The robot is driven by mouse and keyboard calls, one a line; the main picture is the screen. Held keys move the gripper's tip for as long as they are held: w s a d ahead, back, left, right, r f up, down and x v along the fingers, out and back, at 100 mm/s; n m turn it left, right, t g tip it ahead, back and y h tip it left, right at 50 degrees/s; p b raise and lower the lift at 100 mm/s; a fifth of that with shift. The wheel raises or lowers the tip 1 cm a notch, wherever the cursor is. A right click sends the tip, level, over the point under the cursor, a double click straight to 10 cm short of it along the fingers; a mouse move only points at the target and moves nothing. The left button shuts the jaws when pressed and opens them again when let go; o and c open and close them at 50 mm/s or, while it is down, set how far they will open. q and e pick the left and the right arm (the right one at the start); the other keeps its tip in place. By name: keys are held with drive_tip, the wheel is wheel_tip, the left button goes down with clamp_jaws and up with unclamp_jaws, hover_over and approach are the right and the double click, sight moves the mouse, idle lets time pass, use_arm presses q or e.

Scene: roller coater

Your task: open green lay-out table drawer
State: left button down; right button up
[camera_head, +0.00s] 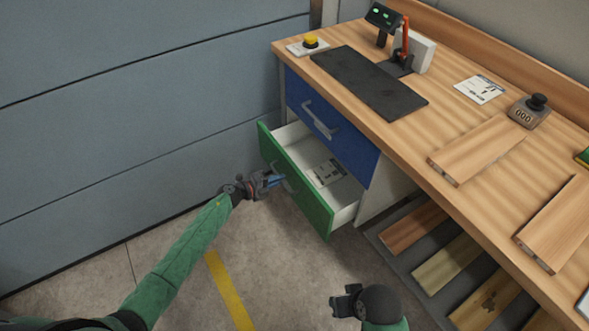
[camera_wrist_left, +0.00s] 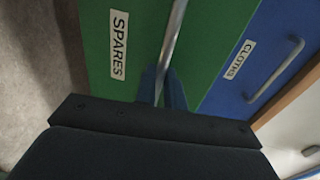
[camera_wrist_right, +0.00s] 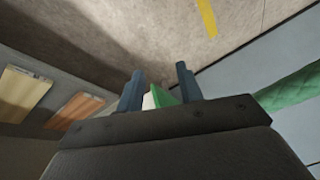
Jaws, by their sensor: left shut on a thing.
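The green drawer (camera_head: 300,184) stands pulled out from under the wooden lay-out table (camera_head: 350,92), its white inside showing with a grey and white item (camera_head: 327,172) in it. In the left wrist view its front (camera_wrist_left: 135,50) bears a "SPARES" label, and a metal bar handle (camera_wrist_left: 172,45) runs between my left fingers. My left gripper (camera_head: 277,181) is shut on that handle. My right gripper (camera_head: 343,302) is low in front of the table, away from the drawer. In the right wrist view its fingers (camera_wrist_right: 160,88) are apart with nothing between them.
A closed blue drawer (camera_head: 330,128) labelled "CLOTHS" sits above the green one. Boards (camera_head: 445,262) lie on a low grey shelf at the right. A blue-grey wall (camera_head: 130,100) stands left. The floor (camera_head: 270,255) before the drawer is clear.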

use_arm(q)
drive_tip(key=f+v, duration=0.2)
drive_tip(key=v, duration=1)
drive_tip(key=shift+s+a+f, duration=0.2)
drive_tip(key=shift+a+f, duration=0.05)
drive_tip(key=shift+f, duration=0.05)
use_arm(e)
drive_tip(key=shift+s+d+r, duration=0.25)
drive_tip(key=shift+d+r, duration=0.25)
use_arm(q)
drive_tip(key=c, duration=1.5)
unclamp_jaws()
use_arm(e)
drive_tip(key=shift+w, duration=0.1)
use_arm(q)
drive_tip(key=shift+a, duration=0.1)
